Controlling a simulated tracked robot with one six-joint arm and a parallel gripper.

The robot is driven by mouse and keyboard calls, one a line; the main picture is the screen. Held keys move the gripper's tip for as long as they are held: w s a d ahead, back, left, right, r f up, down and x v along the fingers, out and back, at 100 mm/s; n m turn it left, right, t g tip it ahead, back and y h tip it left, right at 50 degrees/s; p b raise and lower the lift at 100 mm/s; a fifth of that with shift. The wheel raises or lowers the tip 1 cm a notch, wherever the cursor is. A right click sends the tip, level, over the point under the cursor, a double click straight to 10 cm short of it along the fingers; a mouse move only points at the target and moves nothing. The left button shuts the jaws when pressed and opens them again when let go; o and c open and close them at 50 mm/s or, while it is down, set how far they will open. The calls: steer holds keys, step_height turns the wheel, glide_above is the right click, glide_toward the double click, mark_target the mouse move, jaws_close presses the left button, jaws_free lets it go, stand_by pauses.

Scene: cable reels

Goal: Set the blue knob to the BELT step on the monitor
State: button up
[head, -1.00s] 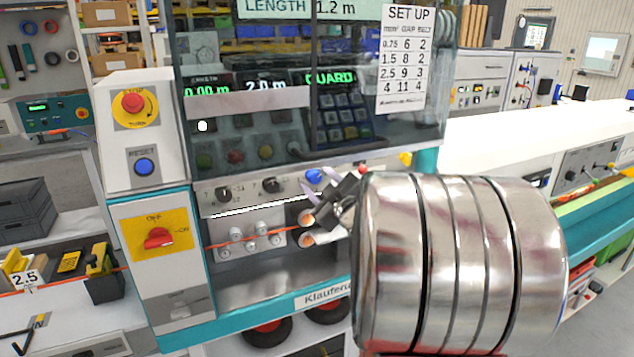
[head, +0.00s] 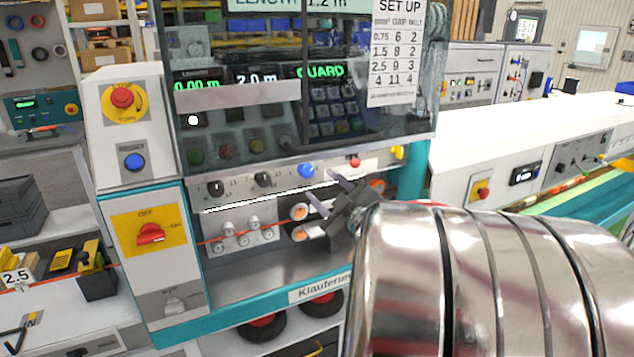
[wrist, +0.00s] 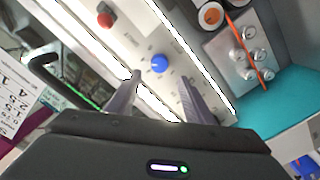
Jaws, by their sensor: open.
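The blue knob (head: 306,170) sits on the light panel strip under the machine's glass guard, between a black knob on its left and a red one on its right. In the wrist view the blue knob (wrist: 159,63) lies ahead of the fingertips, near the middle between them. My gripper (head: 324,190) is open and empty, just below and right of the knob, apart from it. The step the knob points to is too small to read. The set-up card (head: 397,52) on the guard has columns of figures, with 2 and 3 under its last heading.
Black knobs (head: 263,179) line the same strip, with a red button (head: 354,161) and a yellow one (head: 397,152) to the right. Below are straightening rollers with an orange cable (head: 236,238) and orange-faced feed wheels (head: 299,211). The glass guard (head: 250,110) hangs directly above the strip.

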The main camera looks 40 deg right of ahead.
steer(key=v, duration=0.5)
steer(key=shift+s+a, duration=0.1)
steer(key=shift+s, duration=0.2)
steer(key=shift+w, duration=0.15)
steer(key=w+a+f+m+g+h, duration=0.1)
steer(key=w+a+f+m+g, duration=0.15)
steer(key=a, duration=0.25)
steer(key=w+a+f+m+g, duration=0.1)
steer(key=a+m+g, duration=0.15)
steer(key=a, duration=0.25)
steer(key=s+a+f+g+y, duration=0.3)
steer(key=s+a, duration=0.4)
steer(key=a, duration=0.4)
steer(key=s+a+f+g+y, duration=0.3)
steer(key=s+a, duration=0.5)
steer(key=a, duration=0.4)
steer(key=shift+a+f+g, duration=0.15)
steer(key=shift+f+g, duration=0.25)
steer(key=shift+f, duration=0.2)
steer(key=shift+s, duration=0.1)
